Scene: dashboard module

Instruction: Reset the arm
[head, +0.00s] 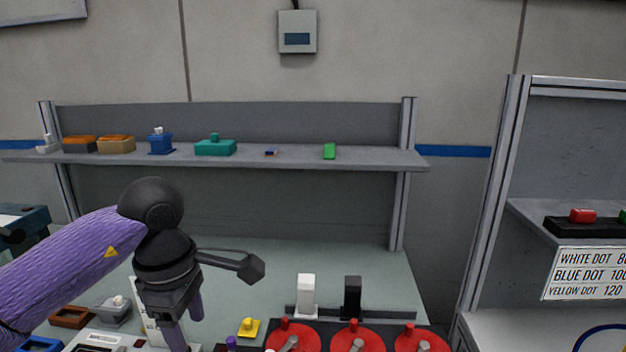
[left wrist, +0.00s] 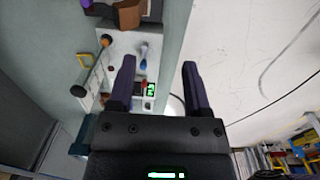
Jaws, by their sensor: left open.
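My left arm comes in from the left in the head view, in a purple sleeve with black joints. Its gripper (head: 187,322) points down over the front left part of the bench, above or in front of the small items there; the exact height cannot be told. In the left wrist view the two dark fingers of my left gripper (left wrist: 158,66) stand apart with nothing between them in its grasp. Behind them a panel with a small green display (left wrist: 151,89) shows. My right arm and gripper are in neither view.
The bench (head: 350,257) carries red discs (head: 292,336), a white block (head: 306,290), a black block (head: 352,297) and a yellow piece (head: 249,327). A shelf (head: 370,160) above holds several small parts. A second rack (head: 487,220) stands right. The bench's middle back is clear.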

